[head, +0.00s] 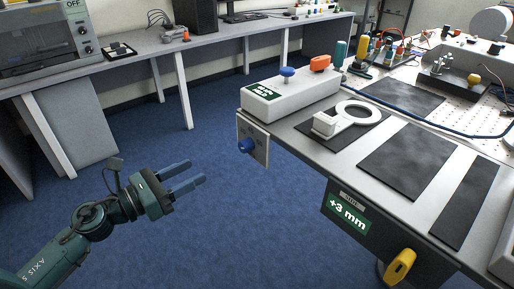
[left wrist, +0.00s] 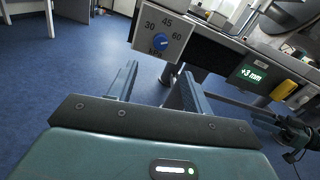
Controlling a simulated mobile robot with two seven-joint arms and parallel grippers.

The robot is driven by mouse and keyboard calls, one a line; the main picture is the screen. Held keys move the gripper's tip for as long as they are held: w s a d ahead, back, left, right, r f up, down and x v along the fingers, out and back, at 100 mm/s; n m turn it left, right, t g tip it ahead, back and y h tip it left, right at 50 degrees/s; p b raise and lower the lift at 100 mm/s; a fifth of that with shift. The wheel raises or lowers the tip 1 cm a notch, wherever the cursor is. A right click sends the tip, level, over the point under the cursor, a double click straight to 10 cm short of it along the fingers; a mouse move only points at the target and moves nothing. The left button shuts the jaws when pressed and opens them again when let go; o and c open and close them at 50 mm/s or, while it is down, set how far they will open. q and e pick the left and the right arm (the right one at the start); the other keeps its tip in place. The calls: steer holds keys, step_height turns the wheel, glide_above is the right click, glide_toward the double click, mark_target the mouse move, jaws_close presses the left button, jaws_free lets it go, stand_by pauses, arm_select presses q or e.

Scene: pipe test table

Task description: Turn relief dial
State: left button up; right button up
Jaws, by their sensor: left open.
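The relief dial is a blue knob (head: 246,146) on a pale plate (head: 261,143) fixed to the table's left end. In the left wrist view the blue knob (left wrist: 159,42) sits on the plate (left wrist: 177,33), which is marked 30, 45, 60 and kPa. My left gripper (head: 202,172) is open and empty, to the left of the knob and a little lower in the head view. In the left wrist view its two fingers (left wrist: 158,82) point toward the plate, with the knob beyond the tips and apart from them. My right gripper cannot be made out in the head view.
A white box with a green display (head: 262,91) and a blue button (head: 287,71) stands on the table above the plate. A yellow handle (head: 400,266) and a "+3 mm" display (head: 347,215) are on the table's front. Open blue floor surrounds my left gripper.

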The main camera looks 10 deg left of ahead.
mark_target(241, 148)
arm_select(q)
steer(key=shift+m, duration=0.5)
steer(key=p+x, duration=0.3)
steer(key=x, duration=1)
steer(key=shift+d+f, duration=0.1)
steer(key=shift+d, duration=0.1)
steer(key=shift+c, duration=0.3)
steer(key=c, duration=0.9)
